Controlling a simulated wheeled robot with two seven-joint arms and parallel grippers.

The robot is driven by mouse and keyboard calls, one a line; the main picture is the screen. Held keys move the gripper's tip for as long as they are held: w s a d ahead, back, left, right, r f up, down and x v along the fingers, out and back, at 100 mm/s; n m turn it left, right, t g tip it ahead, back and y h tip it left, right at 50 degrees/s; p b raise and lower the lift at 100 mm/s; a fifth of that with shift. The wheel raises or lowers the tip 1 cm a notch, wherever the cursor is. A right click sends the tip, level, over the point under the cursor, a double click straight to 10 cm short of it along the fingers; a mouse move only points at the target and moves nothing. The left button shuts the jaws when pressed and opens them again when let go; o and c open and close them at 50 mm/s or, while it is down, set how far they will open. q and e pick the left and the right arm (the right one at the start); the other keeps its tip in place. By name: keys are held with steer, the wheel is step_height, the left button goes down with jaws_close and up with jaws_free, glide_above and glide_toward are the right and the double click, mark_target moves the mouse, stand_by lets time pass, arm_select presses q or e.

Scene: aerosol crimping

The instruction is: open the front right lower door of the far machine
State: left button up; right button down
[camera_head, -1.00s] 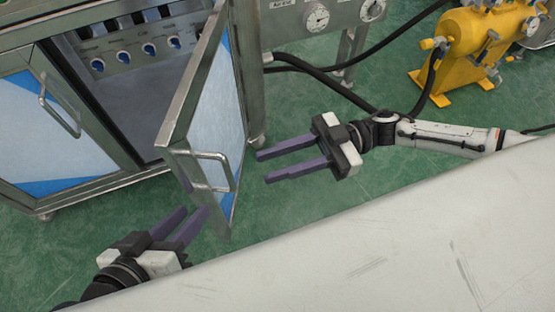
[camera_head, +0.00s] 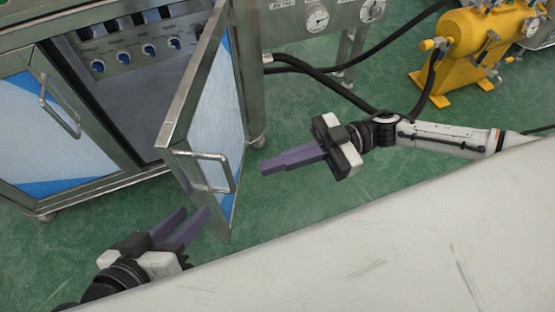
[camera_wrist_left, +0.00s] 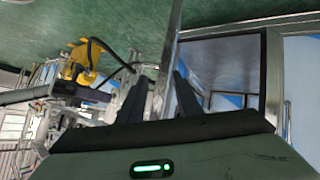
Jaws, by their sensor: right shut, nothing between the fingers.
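The front right lower door (camera_head: 216,110) of the far machine (camera_head: 110,165) stands swung wide open, showing its blue and white panel and a bar handle (camera_head: 228,174). My left gripper (camera_head: 195,209) is open and empty near the door's lower free corner. In the left wrist view, the fingers of my left gripper (camera_wrist_left: 158,79) are apart, and the door's metal edge (camera_wrist_left: 171,50) shows between them; I cannot tell if they touch it. My right gripper (camera_head: 266,166) is shut and empty, to the right of the door and apart from the handle.
The opened compartment (camera_head: 135,105) shows a row of blue-ringed knobs (camera_head: 149,50). The left door (camera_head: 55,130) is shut. A yellow machine (camera_head: 470,50), gauges (camera_head: 317,18) and black hoses (camera_head: 320,80) are at the right. Green floor (camera_head: 300,205) is clear around my right gripper.

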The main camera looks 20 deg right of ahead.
steer(key=c, duration=2.5)
jaws_free()
steer(key=o, duration=0.7)
